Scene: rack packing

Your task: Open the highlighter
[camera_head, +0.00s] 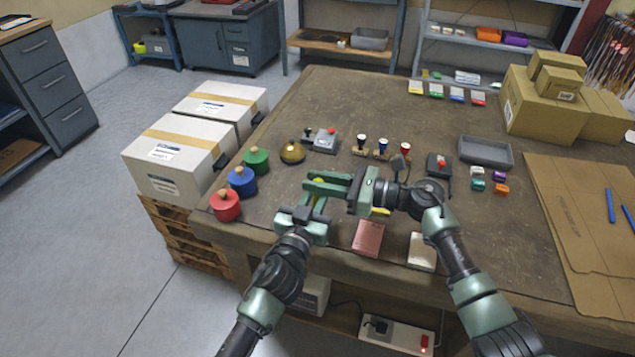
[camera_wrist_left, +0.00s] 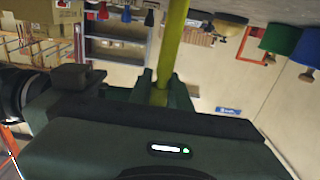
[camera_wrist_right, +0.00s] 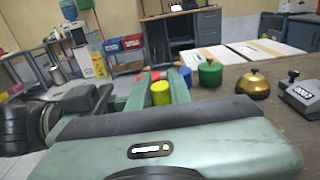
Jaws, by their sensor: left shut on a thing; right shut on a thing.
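The yellow highlighter (camera_head: 319,183) is mostly hidden by my grippers in the head view. In the left wrist view it is a long yellow bar (camera_wrist_left: 172,45) rising from between the fingers of my left gripper (camera_wrist_left: 161,92), which is shut on it. In the right wrist view its rounded yellow end (camera_wrist_right: 160,92) shows between the fingers of my right gripper (camera_wrist_right: 157,98), also shut on it. In the head view the left gripper (camera_head: 308,212) is below and the right gripper (camera_head: 325,185) reaches across from the right. I cannot tell whether the cap is apart from the body.
Red, blue and green knobbed weights (camera_head: 242,181) stand at the table's left edge, near a brass bell (camera_head: 292,151). Several stamps (camera_head: 382,147) stand behind my grippers. A pink pad (camera_head: 369,238) lies in front. A grey tray (camera_head: 486,151) and cardboard boxes (camera_head: 545,105) are at right.

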